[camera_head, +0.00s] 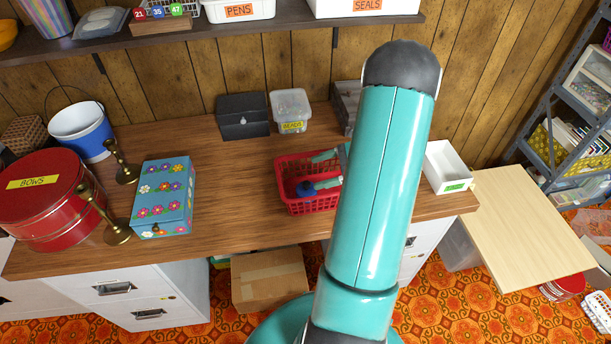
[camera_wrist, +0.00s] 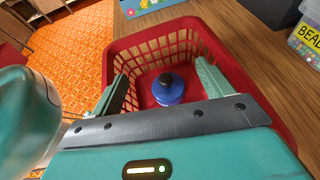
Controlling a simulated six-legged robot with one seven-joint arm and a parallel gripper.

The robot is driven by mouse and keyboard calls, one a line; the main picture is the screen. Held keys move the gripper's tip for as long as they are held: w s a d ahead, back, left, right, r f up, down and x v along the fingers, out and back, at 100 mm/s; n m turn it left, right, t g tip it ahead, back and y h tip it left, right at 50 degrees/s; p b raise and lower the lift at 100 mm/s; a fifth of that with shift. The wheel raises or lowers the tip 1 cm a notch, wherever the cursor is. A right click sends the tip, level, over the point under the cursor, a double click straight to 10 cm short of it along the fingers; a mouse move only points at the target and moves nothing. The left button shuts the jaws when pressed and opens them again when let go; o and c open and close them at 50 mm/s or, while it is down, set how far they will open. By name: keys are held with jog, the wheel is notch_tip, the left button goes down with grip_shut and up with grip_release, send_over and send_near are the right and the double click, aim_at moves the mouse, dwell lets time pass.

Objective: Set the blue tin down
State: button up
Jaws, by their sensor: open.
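The blue tin (camera_wrist: 168,90), round with a dark knob on top, is inside the red plastic basket (camera_wrist: 259,86). It appears upright on the basket floor. In the head view the tin (camera_head: 306,189) shows small and partly covered by a finger. My gripper (camera_wrist: 161,75) is open, with one pale green finger on each side of the tin and visible gaps between. The fingers reach down into the basket. In the head view my arm hides the basket's right side, and the gripper (camera_head: 318,171) shows only in part.
The basket stands on a wooden desk (camera_head: 240,215). A flowered box (camera_head: 163,197) and brass candlesticks are left of it. A dark box (camera_head: 243,115) and a clear beads tub (camera_head: 291,110) stand behind. A white tray (camera_head: 447,168) is to the right. Bare desk lies between flowered box and basket.

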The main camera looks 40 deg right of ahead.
jog(key=v, duration=0.5)
jog(key=w+a+r+n+g+h, duration=0.2)
jog(key=a+r+n+g, duration=0.3)
jog(key=a, duration=0.5)
jog(key=w+a+r+n+g+h, duration=0.1)
jog(key=w+a+r+n+g, duration=0.1)
jog(key=a+r+n, duration=0.7)
jog(key=s+a+r+n+t+h, duration=0.1)
jog(key=s+a+r+n+h, duration=0.2)
jog(key=a+n, duration=0.3)
jog(key=s+a+r+n+t+h, duration=0.2)
jog(key=s+a+r+n+h, duration=0.2)
jog(key=a, duration=0.6)
jog(key=shift+s+a+r+n, duration=0.2)
jog(key=shift+s+r+n, duration=0.2)
jog(key=shift+n, duration=0.8)
